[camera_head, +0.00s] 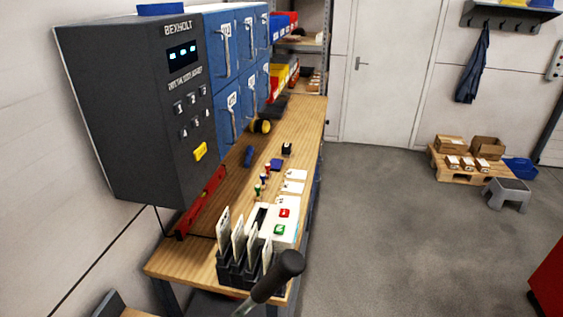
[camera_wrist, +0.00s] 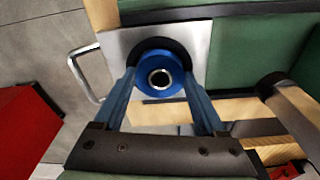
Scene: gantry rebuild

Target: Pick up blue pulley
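The blue pulley (camera_wrist: 172,86), a round disc with a pale ring around a dark centre hole, faces the camera in the wrist view. A black ring shows behind it, in front of a light grey plate (camera_wrist: 197,42). My gripper (camera_wrist: 160,78) has its two blue fingers apart, one on each side of the pulley. The fingertips are close to its left and right edges, but I cannot tell whether they touch it. I cannot make out the pulley or my gripper in the head view.
In the wrist view, green panels (camera_wrist: 250,45) stand behind, a metal handle (camera_wrist: 76,70) is at left and a red cabinet (camera_wrist: 25,125) at far left.

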